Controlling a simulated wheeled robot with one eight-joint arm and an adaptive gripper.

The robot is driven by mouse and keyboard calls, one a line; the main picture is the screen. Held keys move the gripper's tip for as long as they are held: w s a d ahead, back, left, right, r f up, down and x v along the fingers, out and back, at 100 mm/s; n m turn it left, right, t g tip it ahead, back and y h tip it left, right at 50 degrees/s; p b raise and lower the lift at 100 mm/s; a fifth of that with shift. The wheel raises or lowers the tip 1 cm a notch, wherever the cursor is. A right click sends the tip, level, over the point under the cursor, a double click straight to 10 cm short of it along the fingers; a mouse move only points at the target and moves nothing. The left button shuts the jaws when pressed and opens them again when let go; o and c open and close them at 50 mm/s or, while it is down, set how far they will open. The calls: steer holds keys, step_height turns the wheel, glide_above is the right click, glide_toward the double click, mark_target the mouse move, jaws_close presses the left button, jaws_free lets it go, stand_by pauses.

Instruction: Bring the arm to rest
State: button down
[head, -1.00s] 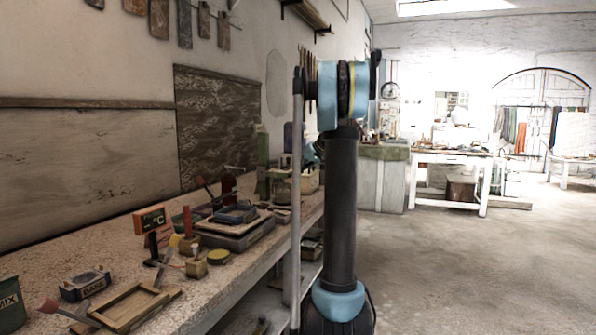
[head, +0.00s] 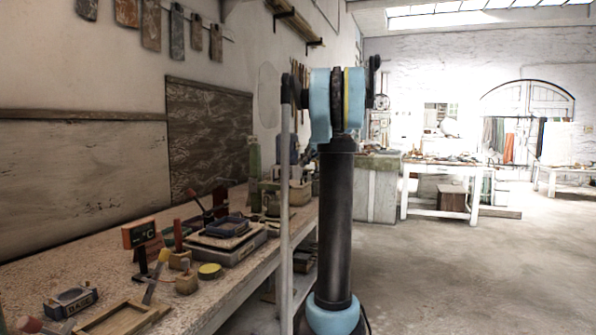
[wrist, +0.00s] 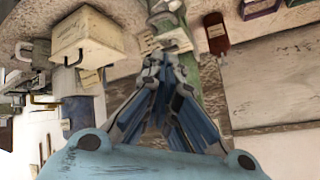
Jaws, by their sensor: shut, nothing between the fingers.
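My gripper (wrist: 165,68) shows in the wrist view, its two blue-grey fingers brought together at the tips with nothing between them. In the head view my arm stands upright, a dark link between pale blue joints, beside the long workbench (head: 110,262). My gripper cannot be made out in the head view. In the wrist view, a cream box (wrist: 85,38) is left of the fingers and a dark red bottle (wrist: 216,38) is to their right. A green object lies behind the fingers, partly hidden by them.
A white table (head: 452,168) stands farther back. The floor (head: 470,270) at right is clear.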

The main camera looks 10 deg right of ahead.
steer(key=s+a+f+g+h, duration=0.1)
steer(key=s+a+f, duration=0.3)
steer(key=s, duration=0.5)
steer(key=s+a+f+m+g+h, duration=0.1)
steer(key=s+a+f, duration=0.2)
steer(key=s+f, duration=0.35)
steer(key=s+a+f+g, duration=0.1)
steer(key=s+a+f, duration=0.25)
steer(key=s, duration=0.75)
steer(key=s+f+m+g+h, duration=0.1)
steer(key=s+f+h, duration=0.3)
steer(key=s+f, duration=1.8)
steer(key=shift+s+d+m+g, duration=0.25)
steer(key=shift+s+g, duration=0.45)
steer(key=shift+s, duration=0.45)
